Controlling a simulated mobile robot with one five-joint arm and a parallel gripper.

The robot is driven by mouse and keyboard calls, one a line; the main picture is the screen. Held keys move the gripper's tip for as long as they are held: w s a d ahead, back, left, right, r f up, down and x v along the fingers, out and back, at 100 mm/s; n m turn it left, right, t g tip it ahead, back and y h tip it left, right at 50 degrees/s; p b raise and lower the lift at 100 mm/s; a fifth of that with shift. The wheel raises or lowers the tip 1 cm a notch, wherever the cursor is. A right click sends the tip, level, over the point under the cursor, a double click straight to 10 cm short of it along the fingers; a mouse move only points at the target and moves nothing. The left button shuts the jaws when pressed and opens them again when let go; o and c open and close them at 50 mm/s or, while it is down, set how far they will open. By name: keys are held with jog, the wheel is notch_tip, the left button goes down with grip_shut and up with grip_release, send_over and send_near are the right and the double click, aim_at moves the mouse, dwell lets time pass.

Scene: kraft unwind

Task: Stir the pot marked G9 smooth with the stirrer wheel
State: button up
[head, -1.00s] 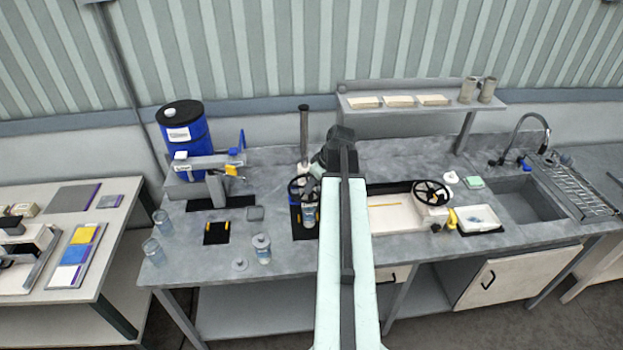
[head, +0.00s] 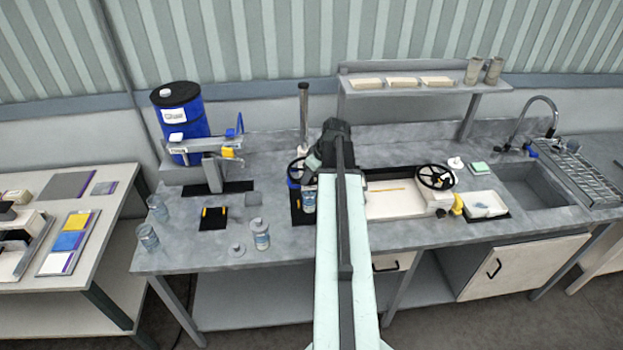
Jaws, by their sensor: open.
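The stirrer stands at the middle of the bench with a tall post (head: 303,112) and a black handwheel (head: 293,171), which is partly hidden by my arm. A pot with a blue-and-white label (head: 309,201) stands under the wheel on the stirrer's dark base. A second pot (head: 261,234) stands on the bench to the left, with a small round lid (head: 237,250) beside it. The pot labels are too small to read, so I cannot tell which is G9. My gripper (head: 312,166) is open at the wheel's right side; I cannot tell whether it touches it.
A blue drum (head: 181,118) and a dispenser stand at the back left. Clear jars (head: 148,237) stand at the left edge. A white tray unit with another black handwheel (head: 436,177) is to the right, then a sink (head: 535,187). A shelf (head: 430,90) overhangs the back.

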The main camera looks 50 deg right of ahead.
grip_shut()
dwell(1.2)
